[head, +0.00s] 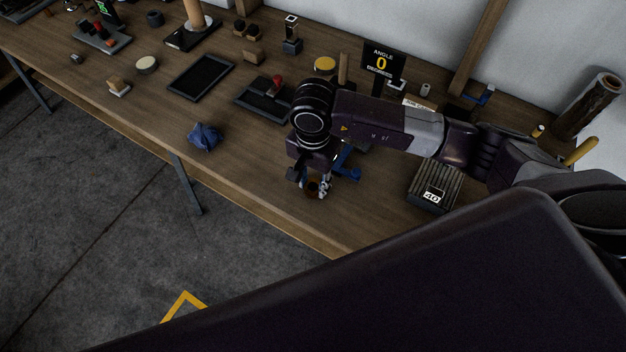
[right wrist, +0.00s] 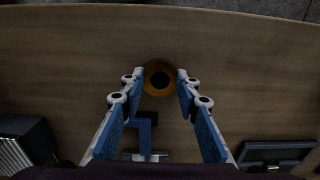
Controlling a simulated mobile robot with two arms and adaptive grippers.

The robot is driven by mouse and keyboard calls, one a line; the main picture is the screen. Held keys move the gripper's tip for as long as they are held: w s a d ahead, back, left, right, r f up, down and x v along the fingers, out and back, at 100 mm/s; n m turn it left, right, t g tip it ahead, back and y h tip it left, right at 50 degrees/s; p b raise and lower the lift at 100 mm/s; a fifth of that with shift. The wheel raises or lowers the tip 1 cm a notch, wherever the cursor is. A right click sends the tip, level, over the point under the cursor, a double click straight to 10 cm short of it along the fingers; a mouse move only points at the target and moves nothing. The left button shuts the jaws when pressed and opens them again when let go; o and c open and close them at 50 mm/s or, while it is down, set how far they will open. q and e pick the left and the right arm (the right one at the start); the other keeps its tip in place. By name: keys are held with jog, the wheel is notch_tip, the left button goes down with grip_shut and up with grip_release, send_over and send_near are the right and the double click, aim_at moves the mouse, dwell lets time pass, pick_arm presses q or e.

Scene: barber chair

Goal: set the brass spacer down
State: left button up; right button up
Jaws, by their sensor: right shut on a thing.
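The brass spacer (right wrist: 147,80) is a round ring with a dark hole in the right wrist view, between the fingertips. My right gripper (right wrist: 160,82) is shut on it, one blue-padded finger at each side. In the head view the right gripper (head: 315,187) points down near the bench's front edge, with the spacer (head: 312,193) partly hidden between its fingers. The spacer is over or on the wooden bench top (head: 260,190); I cannot tell whether it touches the wood. My left gripper is not in view.
A blue bracket (head: 348,158) stands just behind the right gripper. A ribbed block marked 40 (head: 432,190) is to the right. A blue cloth (head: 204,137) and a dark tray (head: 265,100) lie to the left. Bare wood lies between cloth and gripper.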

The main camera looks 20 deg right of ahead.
jog(key=shift+f, duration=0.15)
jog(key=o, duration=1.2)
jog(key=shift+c, duration=0.2)
jog(key=shift+r, duration=0.3)
notch_tip(320, 180, up, 12)
jog(key=b, duration=0.2)
jog(key=shift+b, duration=0.4)
jog(key=shift+a+f, duration=0.1)
